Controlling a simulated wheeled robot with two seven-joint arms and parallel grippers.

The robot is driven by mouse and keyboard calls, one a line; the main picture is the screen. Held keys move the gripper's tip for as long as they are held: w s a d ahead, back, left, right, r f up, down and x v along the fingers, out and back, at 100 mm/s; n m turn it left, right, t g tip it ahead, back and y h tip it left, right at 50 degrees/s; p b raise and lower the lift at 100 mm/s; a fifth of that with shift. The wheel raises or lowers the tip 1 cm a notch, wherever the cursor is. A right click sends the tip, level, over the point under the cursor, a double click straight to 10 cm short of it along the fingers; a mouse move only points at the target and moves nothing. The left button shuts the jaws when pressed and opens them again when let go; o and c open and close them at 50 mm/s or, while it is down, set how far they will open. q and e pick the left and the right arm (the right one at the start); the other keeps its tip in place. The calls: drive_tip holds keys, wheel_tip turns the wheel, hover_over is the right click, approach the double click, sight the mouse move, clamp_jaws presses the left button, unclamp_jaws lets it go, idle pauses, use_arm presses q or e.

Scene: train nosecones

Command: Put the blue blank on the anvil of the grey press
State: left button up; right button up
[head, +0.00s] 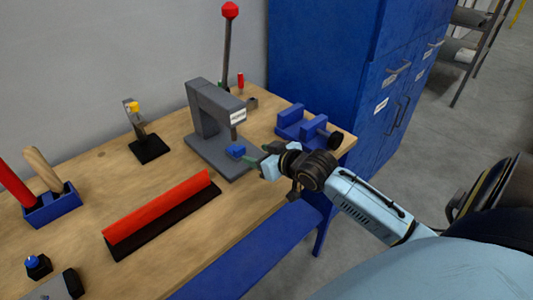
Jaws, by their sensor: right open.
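The grey press (200,115) stands on the wooden bench, with its upright at the left and its head reaching right over its flat base. The small blue blank (236,151) sits low under the press head, over the base where the anvil is. The anvil itself is too small or covered to make out. My right gripper (257,158) comes in from the right, just right of the blank, with open jaws. It looks clear of the blank, though the gap is very small. My left gripper is not in view.
A blue vise (300,125) stands behind my right gripper. A red bar on a black base (160,212) lies in front of the press. A black stand with a yellow top (148,145) is left of it. A red-knobbed lever (229,45) rises behind. A blue cabinet (330,60) stands beyond.

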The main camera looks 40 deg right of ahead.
drive_tip(key=shift+v, duration=1.45)
